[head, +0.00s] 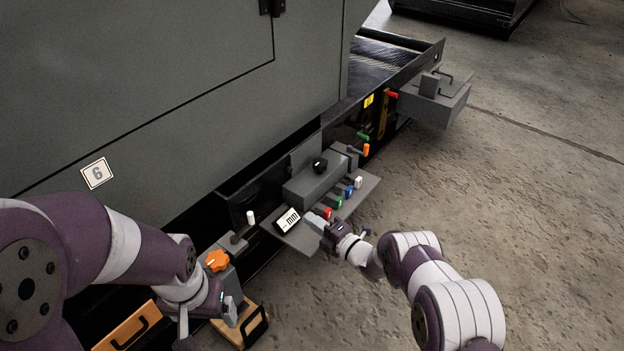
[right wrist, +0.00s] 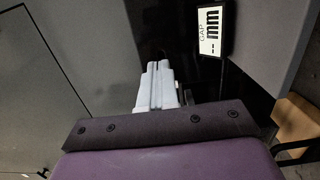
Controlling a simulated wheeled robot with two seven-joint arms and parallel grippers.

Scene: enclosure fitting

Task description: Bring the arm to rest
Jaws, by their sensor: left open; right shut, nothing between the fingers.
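My right gripper (head: 318,222) is by the front edge of a grey shelf (head: 303,241), beside a white display block marked "mm" (head: 287,221). In the right wrist view its pale fingers (right wrist: 158,86) are pressed together with nothing between them, and the display (right wrist: 212,32), reading "GAP -- mm", is to their upper right. My left gripper (head: 232,311) hangs low at the lower left, near an orange star-shaped knob (head: 217,261) and a wooden block (head: 241,326). Its fingers are seen edge-on, and I see nothing held in them.
A large grey enclosure (head: 150,90) with a "6" label (head: 96,173) fills the left. Several small coloured pieces, including a blue one (head: 349,191), line the shelf. A grey box (head: 434,103) juts out at the upper right. The concrete floor (head: 520,200) is open at right.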

